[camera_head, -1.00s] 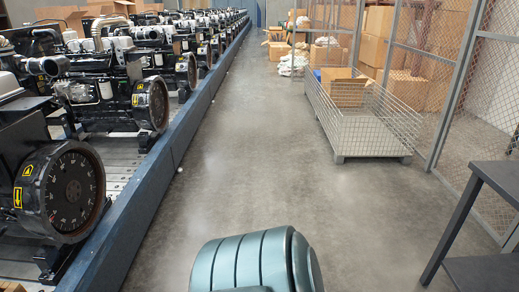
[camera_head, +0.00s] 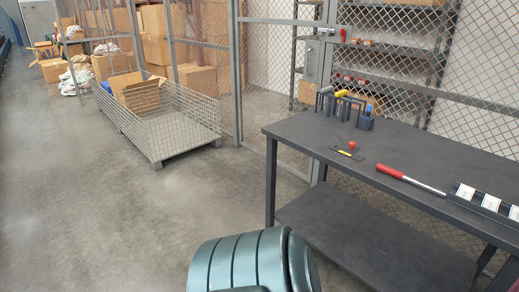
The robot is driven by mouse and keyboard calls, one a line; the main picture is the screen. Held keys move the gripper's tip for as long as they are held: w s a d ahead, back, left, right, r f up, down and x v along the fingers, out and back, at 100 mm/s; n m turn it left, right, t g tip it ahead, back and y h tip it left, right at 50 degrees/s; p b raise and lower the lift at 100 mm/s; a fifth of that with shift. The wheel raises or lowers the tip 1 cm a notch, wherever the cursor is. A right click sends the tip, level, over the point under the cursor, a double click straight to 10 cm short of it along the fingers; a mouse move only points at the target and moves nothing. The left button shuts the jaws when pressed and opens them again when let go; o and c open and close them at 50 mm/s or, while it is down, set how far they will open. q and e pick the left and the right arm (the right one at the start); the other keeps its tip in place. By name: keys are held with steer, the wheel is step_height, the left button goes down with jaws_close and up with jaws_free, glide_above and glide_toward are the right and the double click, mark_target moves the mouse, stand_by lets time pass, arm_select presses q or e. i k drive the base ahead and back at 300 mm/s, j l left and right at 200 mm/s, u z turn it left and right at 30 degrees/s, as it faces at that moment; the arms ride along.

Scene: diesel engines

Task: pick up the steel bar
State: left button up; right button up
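A bar with a red handle and a bright steel shaft (camera_head: 411,180) lies on the dark workbench (camera_head: 300,130) at the right. It lies slantwise, with its red end toward the left and its shaft toward the right. Whether this is the steel bar is not certain, but no other loose steel bar is clear on the bench. Neither of my grippers is in view, and no gripper is near the bar.
On the bench stand a dark tool rack (camera_head: 340,104) and a dark rail with white labels (camera_head: 490,202). A small red item (camera_head: 352,146) lies left of the bar. A wire-mesh crate (camera_head: 160,125) stands on the floor. Open floor (camera_head: 100,210) lies left of the bench.

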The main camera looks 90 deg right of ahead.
mark_target(390, 171)
steer(key=z, duration=3.85)
steer(key=i+l+u, duration=0.15)
steer(key=i+l, duration=0.3)
steer(key=i+l+u, duration=0.2)
steer(key=i+l, duration=0.25)
steer(key=i+l+u, duration=0.15)
steer(key=i+l, duration=0.2)
steer(key=l, duration=0.35)
